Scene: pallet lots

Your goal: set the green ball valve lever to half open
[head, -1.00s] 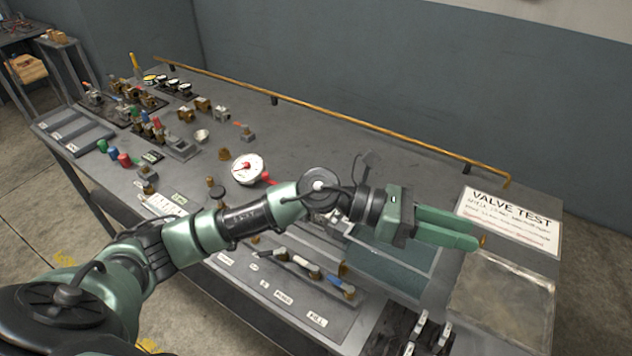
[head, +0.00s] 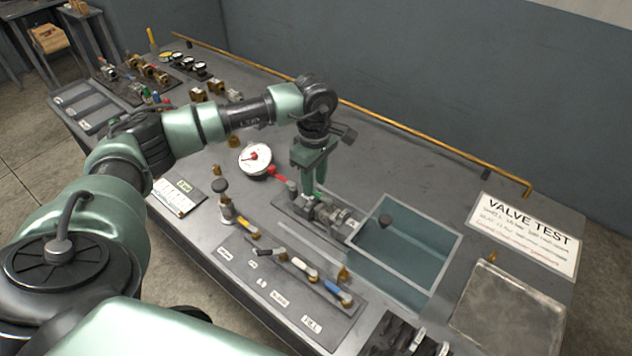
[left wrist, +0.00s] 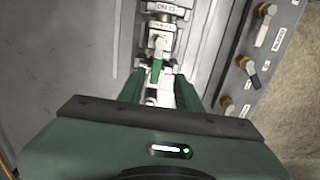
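The green ball valve lever (left wrist: 156,70) shows in the left wrist view, on a silver valve (left wrist: 161,42) below a DN 15 label. There it points down the picture, roughly in line with the fittings. In the head view the valve assembly (head: 332,213) sits left of a water tank, and my gripper mostly hides the lever. My left gripper (head: 309,188) points down over the valve. In the left wrist view its fingers (left wrist: 158,85) are apart, one on each side of the lever, with gaps visible. Contact cannot be told. My right gripper is not in view.
A white gauge (head: 256,158) with a red lever (head: 277,173) stands just left of the gripper. The glass tank (head: 440,262) is to the right. A panel of several small valves (head: 262,288) lies in front. A brass rail (head: 400,128) runs along the back.

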